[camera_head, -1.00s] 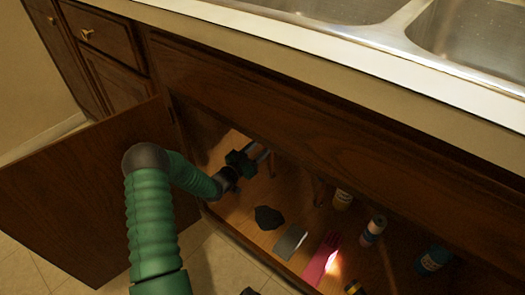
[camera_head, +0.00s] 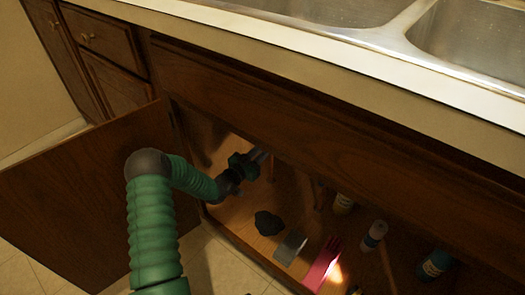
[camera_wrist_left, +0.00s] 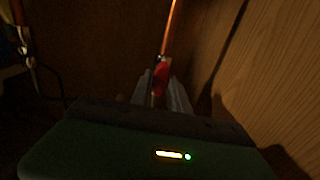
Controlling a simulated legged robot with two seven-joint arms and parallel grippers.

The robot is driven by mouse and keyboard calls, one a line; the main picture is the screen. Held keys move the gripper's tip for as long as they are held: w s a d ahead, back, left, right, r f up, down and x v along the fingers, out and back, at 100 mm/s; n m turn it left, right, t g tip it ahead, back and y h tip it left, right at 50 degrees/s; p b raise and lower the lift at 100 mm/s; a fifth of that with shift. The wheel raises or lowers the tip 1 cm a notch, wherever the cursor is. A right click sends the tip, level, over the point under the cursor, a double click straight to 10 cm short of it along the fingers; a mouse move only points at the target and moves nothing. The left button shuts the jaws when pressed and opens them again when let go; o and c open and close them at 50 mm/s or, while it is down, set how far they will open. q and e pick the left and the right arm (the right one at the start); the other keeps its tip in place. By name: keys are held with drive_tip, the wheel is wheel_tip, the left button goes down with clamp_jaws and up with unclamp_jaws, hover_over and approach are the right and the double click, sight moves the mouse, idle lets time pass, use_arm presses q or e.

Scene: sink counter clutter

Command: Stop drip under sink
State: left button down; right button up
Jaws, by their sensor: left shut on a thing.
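My left gripper (camera_head: 260,154) reaches through the open front of the under-sink cabinet (camera_head: 222,205), toward its left back. In the left wrist view its two grey fingers (camera_wrist_left: 162,92) are closed around a small red part (camera_wrist_left: 161,76), which looks like a valve handle. A thin copper pipe (camera_wrist_left: 171,30) rises above that part. The picture is dark, so the valve body and the exact grip are hard to make out. In the head view the red part is hidden. No drip can be made out. My right gripper does not show.
Bottles (camera_head: 374,235) stand to the right. The open door (camera_head: 85,200) is at left. A wooden wall (camera_wrist_left: 270,90) is close by in the wrist view.

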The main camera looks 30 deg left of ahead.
use_arm(q)
drive_tip(key=m+p, duration=0.2)
drive_tip(key=m, duration=0.4)
drive_tip(key=m+p, duration=0.2)
drive_tip(key=m, duration=0.4)
drive_tip(key=f+m+p, duration=0.1)
drive_tip(key=m+p, duration=0.1)
drive_tip(key=m, duration=0.3)
drive_tip(key=shift+s+d+m, duration=0.1)
drive_tip(key=shift+d+m, duration=0.3)
idle(0.3)
drive_tip(key=c, duration=1.3)
unclamp_jaws()
drive_tip(key=shift+c, duration=0.2)
drive_tip(key=shift+o, duration=0.4)
drive_tip(key=shift+r, duration=0.1)
